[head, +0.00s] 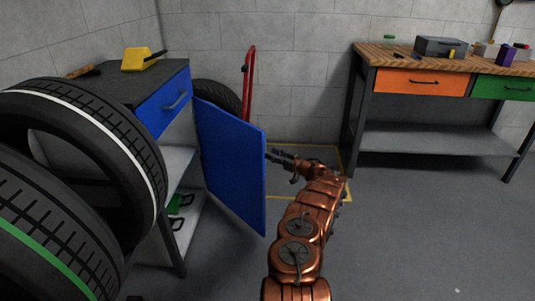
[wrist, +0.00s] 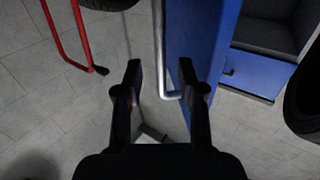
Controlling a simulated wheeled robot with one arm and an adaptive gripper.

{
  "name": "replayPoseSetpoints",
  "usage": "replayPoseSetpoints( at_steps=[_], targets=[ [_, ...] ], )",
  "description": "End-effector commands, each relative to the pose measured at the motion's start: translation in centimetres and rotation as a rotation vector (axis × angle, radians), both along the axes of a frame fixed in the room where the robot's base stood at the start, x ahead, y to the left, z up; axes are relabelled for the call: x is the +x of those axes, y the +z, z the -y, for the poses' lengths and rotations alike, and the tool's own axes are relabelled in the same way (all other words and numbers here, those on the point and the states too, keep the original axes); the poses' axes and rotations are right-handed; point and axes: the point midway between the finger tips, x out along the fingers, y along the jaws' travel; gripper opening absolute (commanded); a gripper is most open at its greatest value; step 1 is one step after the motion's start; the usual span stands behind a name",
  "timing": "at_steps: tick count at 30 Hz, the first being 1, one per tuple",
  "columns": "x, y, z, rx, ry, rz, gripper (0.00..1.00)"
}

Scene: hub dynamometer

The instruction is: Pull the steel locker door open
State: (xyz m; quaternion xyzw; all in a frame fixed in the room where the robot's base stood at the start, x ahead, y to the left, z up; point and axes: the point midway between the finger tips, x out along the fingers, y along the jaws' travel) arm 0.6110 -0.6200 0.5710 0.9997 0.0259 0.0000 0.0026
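The blue locker door (head: 232,165) is hinged on the grey-topped cabinet and stands swung well out, with shelves visible behind it. My gripper (head: 276,156) is at the door's outer side, near its free edge. In the wrist view the door (wrist: 190,32) appears nearly edge-on, with a silver bar handle (wrist: 159,50) along it. My gripper (wrist: 160,75) is open there, and the handle's lower end shows between its spread fingers. I cannot tell whether either finger touches the handle or door.
Large tyres (head: 75,150) stand close at the left. A blue drawer (head: 164,103) sits above the shelves, and a yellow object (head: 138,60) lies on top. A red hand truck (head: 248,80) leans behind the door. A workbench (head: 440,65) stands at the right; the floor before it is clear.

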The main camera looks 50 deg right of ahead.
Motion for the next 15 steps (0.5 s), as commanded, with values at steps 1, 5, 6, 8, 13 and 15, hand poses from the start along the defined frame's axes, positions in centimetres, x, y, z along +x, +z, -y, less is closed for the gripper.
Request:
replayPoseSetpoints(
  at_steps=[1, 5, 6, 8, 13, 15],
  targets=[
    [-0.9, 0.1, 0.1, 0.003, -0.002, 0.002, 0.39],
    [-3.2, 0.1, 0.2, 0.002, 0.000, 0.002, 0.39],
    [-3.9, 0.0, 0.2, 0.002, -0.001, 0.000, 0.39],
    [-4.8, 0.0, 0.2, 0.004, -0.001, 0.001, 0.39],
    [-6.6, 0.0, 0.3, 0.002, 0.001, 0.002, 0.39],
    [-7.0, 0.1, 0.3, 0.001, 0.002, 0.002, 0.39]
  ],
)
